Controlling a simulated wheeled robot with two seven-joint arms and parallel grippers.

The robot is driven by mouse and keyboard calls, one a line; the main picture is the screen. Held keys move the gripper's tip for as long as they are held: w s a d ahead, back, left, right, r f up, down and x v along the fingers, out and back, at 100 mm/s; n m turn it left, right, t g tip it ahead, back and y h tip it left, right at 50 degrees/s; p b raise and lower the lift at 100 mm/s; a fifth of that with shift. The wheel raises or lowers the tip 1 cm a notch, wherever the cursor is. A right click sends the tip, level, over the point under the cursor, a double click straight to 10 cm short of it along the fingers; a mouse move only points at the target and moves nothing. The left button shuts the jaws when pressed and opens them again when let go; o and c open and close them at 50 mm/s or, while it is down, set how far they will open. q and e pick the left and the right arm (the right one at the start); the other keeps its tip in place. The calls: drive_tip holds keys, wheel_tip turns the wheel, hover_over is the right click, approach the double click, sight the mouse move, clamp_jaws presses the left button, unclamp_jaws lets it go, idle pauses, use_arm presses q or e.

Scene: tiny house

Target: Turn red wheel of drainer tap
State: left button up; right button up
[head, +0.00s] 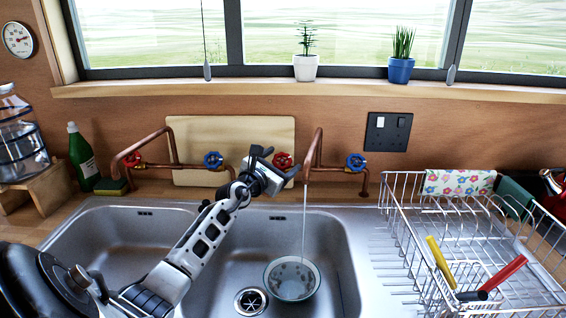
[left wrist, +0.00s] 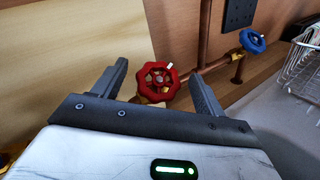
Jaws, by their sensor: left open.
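Two copper taps stand behind the double sink. The right tap, by the dish drainer, has a red wheel (head: 283,161) and a blue wheel (head: 356,162), and a thin stream of water runs from its spout. In the left wrist view the red wheel (left wrist: 158,81) is between the fingers of my left gripper (left wrist: 160,85), which is open; contact cannot be told. In the head view my left gripper (head: 272,164) is at this wheel and partly covers it. The left tap has another red wheel (head: 133,160) and blue wheel (head: 213,160). My right gripper is not in view.
A glass bowl (head: 291,279) stands under the stream in the right basin. A wooden board (head: 240,130) leans on the wall behind the taps. The wire dish drainer (head: 400,215) is at right, a green bottle (head: 82,158) at left.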

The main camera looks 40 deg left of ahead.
use_arm(q)
drive_tip(key=shift+w+a, duration=0.1)
drive_tip(key=shift+w, duration=0.6)
drive_tip(key=c, duration=1)
drive_tip(key=shift+a+f+b, duration=0.1)
drive_tip(key=shift+b, duration=0.35)
drive_tip(key=m+b, duration=0.1)
drive_tip(key=m+h+b, duration=0.1)
drive_tip(key=b, duration=0.1)
drive_tip(key=shift+f+h, duration=0.3)
drive_tip(key=shift+o, duration=0.2)
drive_tip(key=m+g+h+b, duration=0.1)
drive_tip(key=m+h+b, duration=0.2)
drive_tip(key=b, duration=0.4)
drive_tip(key=m+b, duration=0.1)
drive_tip(key=g+h+b, duration=0.1)
drive_tip(key=shift+r+m+b, duration=0.25)
drive_tip(key=shift+m+b, duration=0.15)
drive_tip(key=shift+r+h, duration=0.15)
drive_tip(key=shift+h, duration=0.15)
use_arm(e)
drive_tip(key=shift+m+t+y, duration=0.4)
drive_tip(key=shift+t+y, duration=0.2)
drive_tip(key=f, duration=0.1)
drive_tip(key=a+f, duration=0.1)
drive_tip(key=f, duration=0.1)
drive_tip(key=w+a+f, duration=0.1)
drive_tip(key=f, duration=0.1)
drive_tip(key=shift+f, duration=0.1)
